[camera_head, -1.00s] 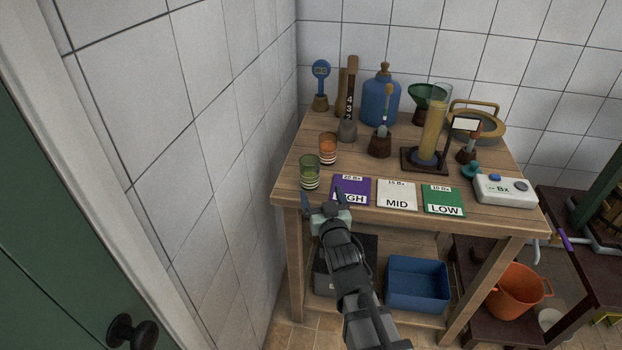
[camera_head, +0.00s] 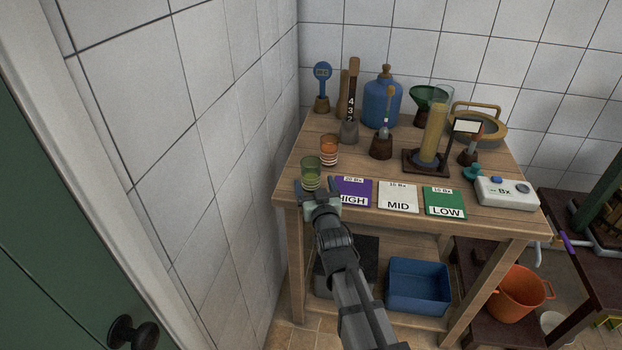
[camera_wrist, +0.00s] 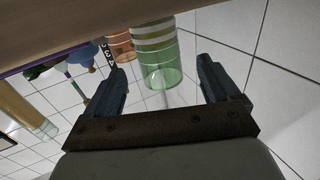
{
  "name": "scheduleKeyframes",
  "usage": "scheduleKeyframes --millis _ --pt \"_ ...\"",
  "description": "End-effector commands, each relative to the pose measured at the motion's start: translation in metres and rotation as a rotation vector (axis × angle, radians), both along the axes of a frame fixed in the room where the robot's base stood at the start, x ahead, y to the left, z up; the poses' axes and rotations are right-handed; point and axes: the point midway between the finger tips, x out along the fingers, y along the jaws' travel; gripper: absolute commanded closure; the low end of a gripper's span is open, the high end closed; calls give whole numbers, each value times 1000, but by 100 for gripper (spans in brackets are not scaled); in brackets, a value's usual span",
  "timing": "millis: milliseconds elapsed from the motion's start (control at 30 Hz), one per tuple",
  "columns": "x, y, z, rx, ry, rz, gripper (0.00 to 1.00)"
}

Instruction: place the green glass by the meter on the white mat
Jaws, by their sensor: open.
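The green glass (camera_head: 311,171), with pale bands, stands upright at the table's front left corner. In the wrist view, which is upside down, the green glass (camera_wrist: 160,58) appears between my finger tips. My gripper (camera_head: 316,186) is open and empty at the table's front edge, just in front of the glass; contact cannot be told. The white mat (camera_head: 398,198), marked MID, lies bare between the purple mat (camera_head: 354,187) and green mat (camera_head: 444,203). A white meter marked Bx (camera_head: 507,196) lies at the front right.
An orange glass (camera_head: 329,149) stands just behind the green one. Behind the mats stand a brown-based brush (camera_head: 381,144), a yellow cylinder (camera_head: 431,135) and a blue bottle (camera_head: 382,98). A tiled wall is close on the left.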

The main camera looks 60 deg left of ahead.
Motion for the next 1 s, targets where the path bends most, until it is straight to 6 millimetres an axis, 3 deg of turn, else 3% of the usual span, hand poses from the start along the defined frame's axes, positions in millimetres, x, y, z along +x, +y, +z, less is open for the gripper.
scheduleKeyframes --millis 267,633,900,1000 --pt "7 16 0 0 0 0 11" --pt "26 57 -1 -1 0 0 11" --pt "26 58 -1 -1 0 0 11" --pt "26 58 -1 -1 0 0 20"
